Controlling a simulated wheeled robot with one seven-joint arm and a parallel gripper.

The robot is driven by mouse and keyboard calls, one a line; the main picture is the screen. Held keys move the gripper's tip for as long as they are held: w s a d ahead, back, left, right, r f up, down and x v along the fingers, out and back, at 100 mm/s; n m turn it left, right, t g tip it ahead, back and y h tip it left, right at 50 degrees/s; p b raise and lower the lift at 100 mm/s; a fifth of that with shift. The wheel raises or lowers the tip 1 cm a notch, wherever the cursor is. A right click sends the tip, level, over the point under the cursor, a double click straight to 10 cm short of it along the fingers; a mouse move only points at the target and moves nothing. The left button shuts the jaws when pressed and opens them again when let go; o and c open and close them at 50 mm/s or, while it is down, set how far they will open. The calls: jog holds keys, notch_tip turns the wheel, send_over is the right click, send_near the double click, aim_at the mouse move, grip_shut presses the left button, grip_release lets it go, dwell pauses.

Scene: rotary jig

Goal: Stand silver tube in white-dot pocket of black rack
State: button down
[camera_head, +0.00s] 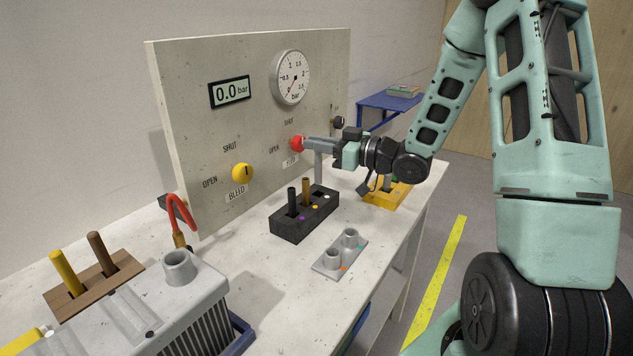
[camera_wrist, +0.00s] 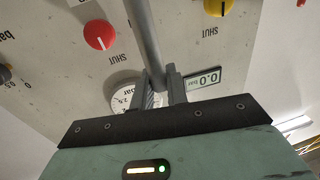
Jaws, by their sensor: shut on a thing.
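My gripper (camera_head: 314,145) is shut on the silver tube (camera_head: 318,165) and holds it upright, with most of its length hanging below the fingers. In the wrist view the fingers (camera_wrist: 160,88) close around one end of the silver tube (camera_wrist: 147,40), whose far end runs out of frame. The black rack (camera_head: 290,229) stands on the bench below. The tube's lower end shows at the rack's far right end, by the white dot (camera_head: 327,197); I cannot tell whether it is above or inside that pocket. A black tube (camera_head: 292,200) and a brown tube (camera_head: 306,190) stand in the other pockets.
Behind the gripper stands a panel (camera_head: 190,110) with a red knob (camera_head: 297,143), a yellow knob (camera_head: 242,173) and a gauge (camera_head: 290,77). A grey two-socket block (camera_head: 340,256) is in front of the rack, and a yellow block (camera_head: 383,197) is to its right.

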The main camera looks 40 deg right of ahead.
aim_at(318, 183)
jog(key=shift+f, duration=3.4)
jog(key=shift+f+b, duration=0.15)
jog(key=shift+b, duration=0.2)
jog(key=c, duration=1.4)
grip_release()
jog(key=shift+r, duration=0.3)
jog(key=b+v, duration=0.1)
jog(key=v, duration=1.1)
jog(key=shift+s+a+f, duration=0.1)
